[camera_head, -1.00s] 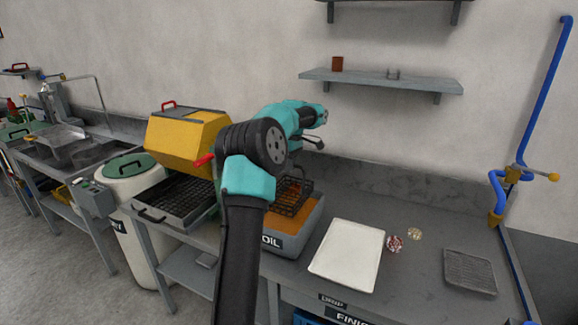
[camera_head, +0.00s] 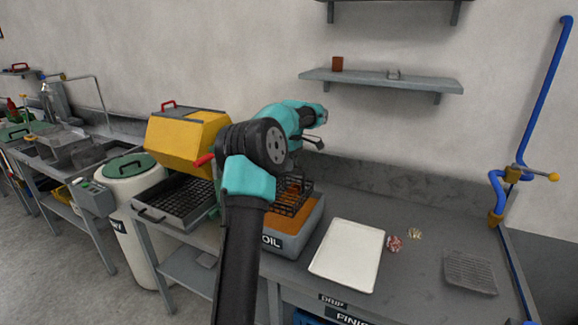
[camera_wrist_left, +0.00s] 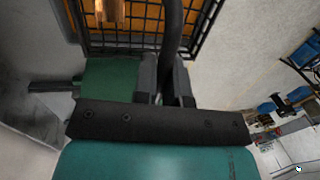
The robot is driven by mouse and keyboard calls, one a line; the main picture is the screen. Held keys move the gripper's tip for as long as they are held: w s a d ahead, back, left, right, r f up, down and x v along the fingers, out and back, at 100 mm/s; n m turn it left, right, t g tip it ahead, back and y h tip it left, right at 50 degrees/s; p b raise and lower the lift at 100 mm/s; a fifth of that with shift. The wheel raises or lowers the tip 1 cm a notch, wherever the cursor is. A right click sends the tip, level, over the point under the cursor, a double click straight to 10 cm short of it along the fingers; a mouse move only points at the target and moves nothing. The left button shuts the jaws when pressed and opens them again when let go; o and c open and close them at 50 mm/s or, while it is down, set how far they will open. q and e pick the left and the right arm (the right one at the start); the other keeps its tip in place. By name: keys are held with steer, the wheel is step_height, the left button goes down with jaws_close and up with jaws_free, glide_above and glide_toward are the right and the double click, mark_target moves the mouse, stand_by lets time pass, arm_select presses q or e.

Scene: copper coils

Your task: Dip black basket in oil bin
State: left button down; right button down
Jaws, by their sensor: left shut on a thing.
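The black wire basket (camera_head: 290,197) is over the grey oil bin (camera_head: 293,243), which is labelled OIL and holds orange-brown oil (camera_head: 285,222). Copper-coloured pieces show inside the basket, and in the left wrist view (camera_wrist_left: 110,10) too. My left gripper, seen in the left wrist view (camera_wrist_left: 165,75), is shut on the basket's dark handle (camera_wrist_left: 172,40). In the head view my left arm hides the gripper and part of the basket. The basket appears above the oil surface. My right gripper is not in view.
A white tray (camera_head: 347,251) lies right of the bin, with small multicoloured pieces (camera_head: 394,243) beside it and a grey rack (camera_head: 470,272) farther right. A yellow-hooded machine (camera_head: 187,136) with a mesh tray (camera_head: 180,201) stands left. A shelf (camera_head: 380,81) hangs above.

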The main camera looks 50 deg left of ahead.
arm_select(q)
steer(key=shift+r, duration=0.1)
steer(key=shift+r, duration=1.4)
steer(key=shift+d, duration=0.1)
